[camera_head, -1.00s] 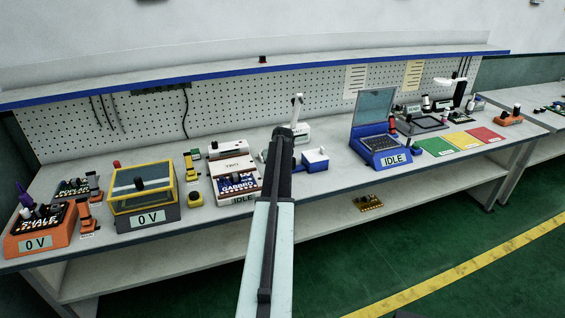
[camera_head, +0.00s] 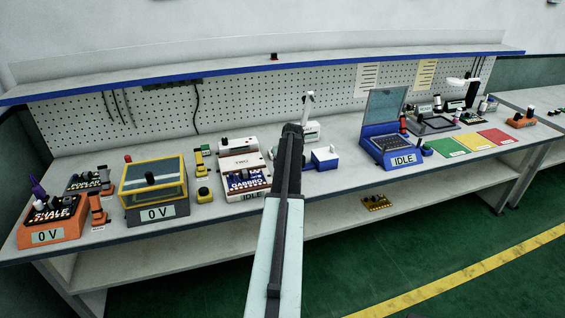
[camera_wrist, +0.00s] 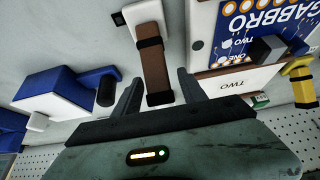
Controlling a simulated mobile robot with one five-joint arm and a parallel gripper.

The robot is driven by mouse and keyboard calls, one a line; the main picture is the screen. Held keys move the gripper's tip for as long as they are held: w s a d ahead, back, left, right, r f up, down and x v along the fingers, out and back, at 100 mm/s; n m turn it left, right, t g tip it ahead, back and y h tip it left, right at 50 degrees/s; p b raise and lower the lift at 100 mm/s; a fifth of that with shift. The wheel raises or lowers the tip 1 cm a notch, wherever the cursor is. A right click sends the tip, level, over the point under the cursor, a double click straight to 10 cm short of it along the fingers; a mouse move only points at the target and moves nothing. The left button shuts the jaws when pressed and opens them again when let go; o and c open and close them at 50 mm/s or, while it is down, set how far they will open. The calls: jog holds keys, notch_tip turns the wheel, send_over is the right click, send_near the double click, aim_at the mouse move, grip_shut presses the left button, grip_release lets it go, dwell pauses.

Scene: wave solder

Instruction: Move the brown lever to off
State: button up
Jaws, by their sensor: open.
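The brown lever (camera_wrist: 157,68) shows in the wrist view as a flat brown bar with dark bands, on a white mount (camera_wrist: 140,13). My gripper (camera_wrist: 158,88) is open, with one dark finger on each side of the lever's lower end in the picture. No contact is clear, and I cannot tell the depth between fingers and lever. In the head view my own arm covers the lever and the gripper's fingers. No on or off marking on the lever is readable.
A blue box with a white part and dark knob (camera_wrist: 62,92) is left of the lever in the wrist view. The GABBRO unit (camera_head: 243,177) is close by. A blue laptop-like unit (camera_head: 388,140) reads IDLE. A yellow-framed box (camera_head: 153,185) stands left on the bench.

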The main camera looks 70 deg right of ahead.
jog(key=p+v, duration=0.6)
jog(key=v, duration=0.1)
jog(key=shift+a+r, duration=0.15)
jog(key=shift+r, duration=0.25)
jog(key=shift+f, duration=0.15)
